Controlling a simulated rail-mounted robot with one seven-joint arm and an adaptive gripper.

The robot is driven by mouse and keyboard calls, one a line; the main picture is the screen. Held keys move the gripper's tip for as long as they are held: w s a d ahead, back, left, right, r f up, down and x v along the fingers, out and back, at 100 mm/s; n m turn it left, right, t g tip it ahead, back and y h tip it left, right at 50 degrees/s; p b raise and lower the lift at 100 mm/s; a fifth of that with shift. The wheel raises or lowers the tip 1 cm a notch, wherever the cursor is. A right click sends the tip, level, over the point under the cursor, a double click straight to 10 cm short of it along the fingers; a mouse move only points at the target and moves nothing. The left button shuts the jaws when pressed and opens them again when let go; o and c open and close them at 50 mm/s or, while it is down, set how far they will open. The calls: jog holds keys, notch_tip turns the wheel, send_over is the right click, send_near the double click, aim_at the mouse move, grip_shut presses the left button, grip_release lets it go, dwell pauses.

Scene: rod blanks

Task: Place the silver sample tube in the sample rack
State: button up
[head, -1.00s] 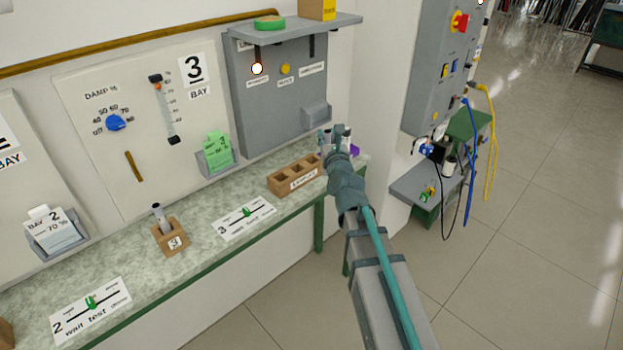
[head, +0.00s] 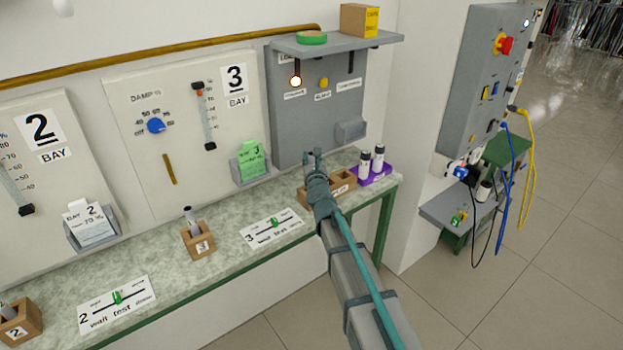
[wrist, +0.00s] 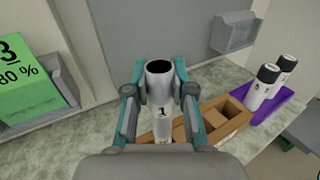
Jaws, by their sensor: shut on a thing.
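My gripper (head: 313,156) is over the left part of the sample rack in the head view. In the wrist view my gripper (wrist: 160,108) is shut on the silver sample tube (wrist: 159,88), a pale cylinder with a dark open top and a "1" on its side. The tube looks roughly upright; its lower end is hidden. The sample rack (wrist: 239,116) is a wooden box with square compartments, just right of the tube. In the head view my arm partly covers the rack (head: 345,187). I cannot tell whether the tube's bottom is inside a compartment.
A purple tray (head: 374,179) with two black-capped white tubes (head: 378,157) stands right of the rack. A wooden holder marked 3 (head: 199,243) with a tube is on the left. A green card in a wall holder (head: 250,162) is behind. A grey panel (head: 315,110) rises behind the rack.

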jog(key=shift+f+b, duration=1.05)
jog(key=shift+f, duration=0.9)
jog(key=shift+f, duration=0.2)
jog(key=o, duration=0.9)
jog(key=shift+r, duration=0.15)
